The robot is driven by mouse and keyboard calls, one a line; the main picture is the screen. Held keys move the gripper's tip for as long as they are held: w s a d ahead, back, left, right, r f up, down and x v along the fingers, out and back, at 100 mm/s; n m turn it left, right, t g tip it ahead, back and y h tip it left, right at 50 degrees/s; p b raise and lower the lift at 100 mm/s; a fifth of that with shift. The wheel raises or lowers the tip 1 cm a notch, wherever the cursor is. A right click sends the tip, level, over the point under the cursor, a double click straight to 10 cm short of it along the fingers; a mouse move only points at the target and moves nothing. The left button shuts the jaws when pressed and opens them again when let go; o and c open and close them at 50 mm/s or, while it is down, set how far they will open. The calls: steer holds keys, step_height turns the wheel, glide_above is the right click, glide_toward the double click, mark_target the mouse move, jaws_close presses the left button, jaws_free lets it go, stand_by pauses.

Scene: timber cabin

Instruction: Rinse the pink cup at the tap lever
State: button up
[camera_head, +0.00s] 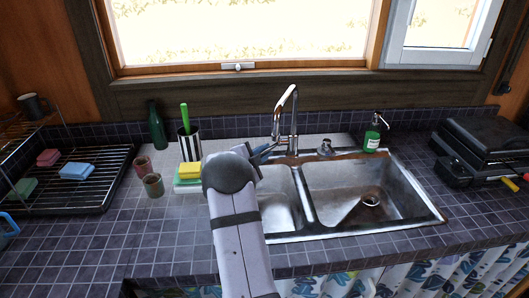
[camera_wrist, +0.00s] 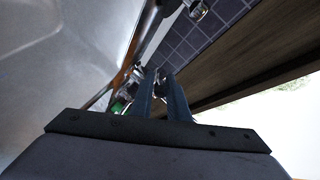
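The likely pink cup, a small dull reddish-pink cup (camera_head: 143,166), stands upright on the counter left of the sink, well left of my gripper. The chrome tap (camera_head: 294,125) rises behind the sink; I cannot make out its lever clearly. My gripper (camera_head: 264,151) is over the back left of the sink, just left of the tap's base. In the wrist view my gripper (camera_wrist: 160,78) shows two blue fingers with a narrow gap and no cup between them. Chrome parts show beyond the tips; I cannot tell if they touch. The tap's spout end (camera_wrist: 197,9) shows at the top.
A greyish-brown cup (camera_head: 153,186) stands close in front of the pink one. A yellow sponge (camera_head: 190,170), a striped utensil pot (camera_head: 188,145) and a dark green bottle (camera_head: 156,127) stand left of the sink. A green soap bottle (camera_head: 372,138) is behind the right basin (camera_head: 345,185), which is free.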

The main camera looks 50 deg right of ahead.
jaws_close()
steer(key=r+p, duration=0.1)
steer(key=p, duration=0.2)
steer(key=shift+r+y, duration=0.2)
steer(key=shift+y, duration=0.2)
steer(key=shift+d+y+p, duration=0.1)
steer(key=shift+y+p, duration=0.3)
steer(key=shift+p, duration=0.45)
steer(key=o, duration=0.5)
jaws_free()
steer(key=shift+b+v, duration=1.1)
steer(key=shift+v, duration=2.6)
